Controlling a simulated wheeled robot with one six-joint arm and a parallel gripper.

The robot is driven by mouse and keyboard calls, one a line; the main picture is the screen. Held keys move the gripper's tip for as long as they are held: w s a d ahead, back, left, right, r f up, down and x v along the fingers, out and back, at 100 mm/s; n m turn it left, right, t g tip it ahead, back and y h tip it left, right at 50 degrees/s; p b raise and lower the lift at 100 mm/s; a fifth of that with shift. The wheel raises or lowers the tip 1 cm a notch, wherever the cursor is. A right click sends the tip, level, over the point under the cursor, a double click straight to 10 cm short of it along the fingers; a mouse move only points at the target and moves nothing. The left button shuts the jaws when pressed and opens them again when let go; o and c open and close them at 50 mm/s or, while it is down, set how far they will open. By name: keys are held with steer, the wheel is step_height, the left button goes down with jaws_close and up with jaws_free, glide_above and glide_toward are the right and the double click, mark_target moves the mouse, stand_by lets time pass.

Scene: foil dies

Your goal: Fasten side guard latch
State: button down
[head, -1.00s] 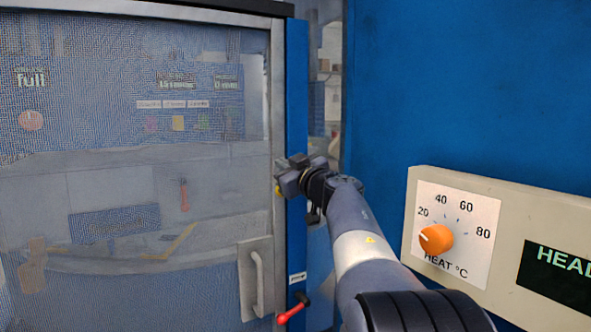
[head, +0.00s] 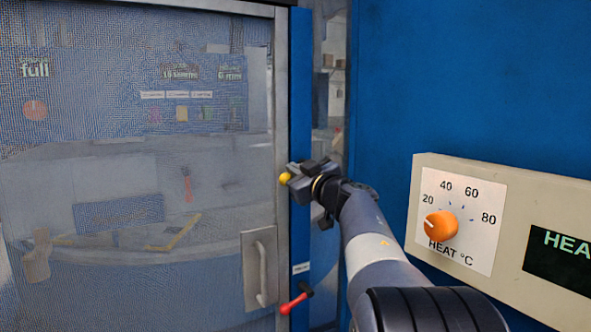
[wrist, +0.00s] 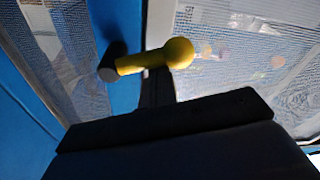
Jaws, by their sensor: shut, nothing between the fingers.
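A latch lever with a yellow ball-ended handle (wrist: 170,55) and a dark pivot (wrist: 112,65) sits on a blue post in the wrist view. The lever lies roughly level there, tilted slightly up to the ball. In the head view only its yellow end (head: 284,178) shows, at the post beside the mesh guard door's frame. My gripper (head: 297,178) is shut and empty, right beside the yellow end. In the wrist view its dark fingers (wrist: 158,88) point at the lever from below; I cannot tell whether they touch it. A second lever, red-handled (head: 293,303), hangs lower on the post, below a small unreadable label.
The mesh guard door (head: 120,200) fills the left, with a grey pull handle (head: 262,270) at its lower right. A blue panel (head: 470,70) stands on the right. A beige control box with an orange heat dial (head: 441,226) juts out near my arm.

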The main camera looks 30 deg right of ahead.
steer(key=shift+f+n, duration=0.2)
steer(key=shift+n, duration=0.3)
steer(key=shift+d+f+n+g+y+p, duration=0.25)
steer(key=shift+d+f+n+p, duration=0.4)
steer(key=shift+n, duration=1.65)
steer(key=shift+d+f+n+g+y+p, duration=0.45)
steer(key=shift+f+n, duration=0.45)
steer(key=shift+n, duration=1.4)
steer(key=shift+d+f+n+g+y+p, duration=0.1)
steer(key=shift+d+f+n+p, duration=0.45)
steer(key=shift+n, duration=1.75)
steer(key=shift+w+d+f, duration=0.1)
steer(key=shift+d+f, duration=0.05)
steer(key=shift+f, duration=0.1)
